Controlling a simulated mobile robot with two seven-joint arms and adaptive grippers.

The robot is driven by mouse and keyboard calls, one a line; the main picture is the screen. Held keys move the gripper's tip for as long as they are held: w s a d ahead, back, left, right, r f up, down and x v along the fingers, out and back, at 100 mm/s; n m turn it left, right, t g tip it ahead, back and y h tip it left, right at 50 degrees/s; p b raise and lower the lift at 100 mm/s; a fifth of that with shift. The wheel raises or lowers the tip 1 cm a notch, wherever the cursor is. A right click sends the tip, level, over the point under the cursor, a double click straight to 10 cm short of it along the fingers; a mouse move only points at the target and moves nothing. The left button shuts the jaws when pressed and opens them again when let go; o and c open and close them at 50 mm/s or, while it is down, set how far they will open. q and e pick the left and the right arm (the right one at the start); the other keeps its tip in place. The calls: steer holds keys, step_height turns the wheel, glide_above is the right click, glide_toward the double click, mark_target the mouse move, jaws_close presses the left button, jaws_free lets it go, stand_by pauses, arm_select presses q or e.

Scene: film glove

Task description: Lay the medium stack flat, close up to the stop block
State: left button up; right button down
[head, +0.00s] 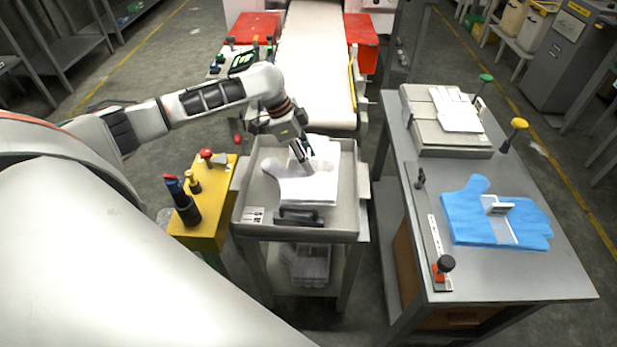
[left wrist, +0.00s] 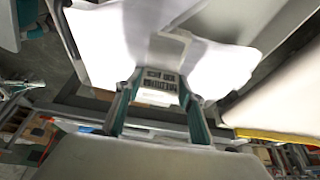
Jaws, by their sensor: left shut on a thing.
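A stack of white film gloves (head: 300,188) lies in the grey tray (head: 346,205) on the middle stand. My left gripper (head: 306,166) reaches down onto its upper right part. In the left wrist view its two fingers (left wrist: 153,110) close on a printed tab or band (left wrist: 163,76) at the white stack (left wrist: 120,40). The stack looks nearly flat in the tray; whether it is lifted a little I cannot tell. A dark block (head: 300,215) sits at the tray's front, just below the stack; it may be the stop block. My right gripper is not in view.
A blue glove stack (head: 470,210) with a white band lies on the right table (head: 510,280), near a black-knobbed lever (head: 445,263). A yellow control box (head: 208,228) stands left of the tray, a conveyor (head: 316,60) behind.

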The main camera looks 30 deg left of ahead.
arm_select(q)
steer(key=shift+f, duration=1.4)
step_height(320, 180, down, 4)
steer(key=shift+f+b, duration=0.15)
steer(key=shift+b, duration=0.55)
steer(key=shift+f, duration=0.25)
steer(key=shift+r, duration=0.1)
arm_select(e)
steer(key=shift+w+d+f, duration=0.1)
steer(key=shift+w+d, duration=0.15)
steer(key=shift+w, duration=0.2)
arm_select(q)
steer(key=o, duration=1.1)
steer(key=shift+f, duration=0.2)
steer(key=shift+o, duration=0.2)
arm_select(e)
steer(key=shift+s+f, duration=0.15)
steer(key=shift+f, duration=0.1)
